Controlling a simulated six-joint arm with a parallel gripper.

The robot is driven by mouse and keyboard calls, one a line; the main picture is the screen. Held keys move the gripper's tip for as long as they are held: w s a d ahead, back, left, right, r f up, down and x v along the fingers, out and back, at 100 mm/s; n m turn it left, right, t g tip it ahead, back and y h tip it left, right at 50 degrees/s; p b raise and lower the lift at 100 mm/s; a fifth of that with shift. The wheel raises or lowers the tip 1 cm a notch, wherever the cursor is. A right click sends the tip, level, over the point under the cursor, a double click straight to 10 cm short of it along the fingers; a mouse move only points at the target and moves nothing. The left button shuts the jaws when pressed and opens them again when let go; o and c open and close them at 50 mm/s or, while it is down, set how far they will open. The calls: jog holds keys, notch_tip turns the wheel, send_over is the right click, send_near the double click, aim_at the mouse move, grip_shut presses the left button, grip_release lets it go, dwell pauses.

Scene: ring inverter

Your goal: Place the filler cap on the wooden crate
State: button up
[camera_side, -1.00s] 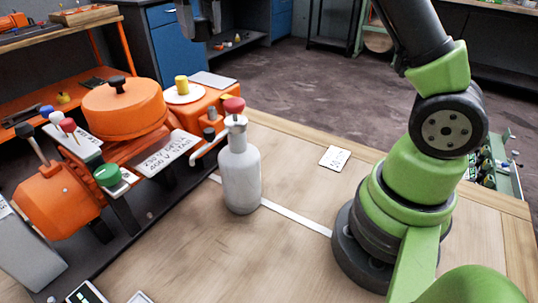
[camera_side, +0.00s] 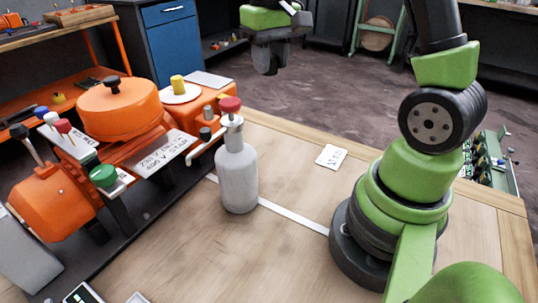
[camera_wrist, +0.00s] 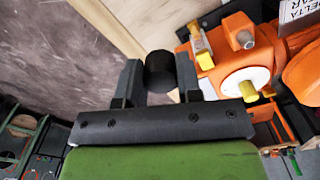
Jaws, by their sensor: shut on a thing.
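My gripper (camera_side: 268,62) hangs at the top middle of the side view, beyond the orange machine and away from the bench top. In the wrist view my gripper (camera_wrist: 158,75) is shut on a dark, rounded cylindrical piece (camera_wrist: 160,72), apparently the filler cap. In the side view the held piece cannot be made out clearly. A shallow wooden box (camera_side: 95,17), possibly the wooden crate, sits on the orange-framed bench at the far upper left. My gripper is well to the right of it.
The orange machine (camera_side: 122,112) with levers and knobs fills the left. A grey bottle with a red top (camera_side: 238,175) stands mid-bench. A white label card (camera_side: 330,156) lies on the clear wooden bench top (camera_side: 290,255). Blue cabinets (camera_side: 172,45) stand behind.

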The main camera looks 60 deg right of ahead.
notch_tip(320, 180, down, 22)
jog(key=shift+f, duration=0.1)
dwell(0.3)
jog(key=o, duration=0.9)
jog(key=shift+f, duration=0.1)
notch_tip(320, 180, up, 12)
notch_tip(320, 180, up, 7)
jog(key=t, duration=0.2)
send_over(270, 161)
jog(key=a, duration=0.3)
jog(key=s+a+r+t+y, duration=0.1)
jog(key=s+a+r+t, duration=0.1)
jog(key=s+a+r, duration=0.2)
jog(key=s+a+r+t+y, duration=0.1)
jog(key=s+a+r+t, duration=0.2)
jog(key=s, duration=0.7)
notch_tip(270, 161, up, 5)
jog(key=shift+a+f+n, duration=0.15)
jog(key=shift+a+n, duration=0.15)
jog(key=shift+a, duration=0.95)
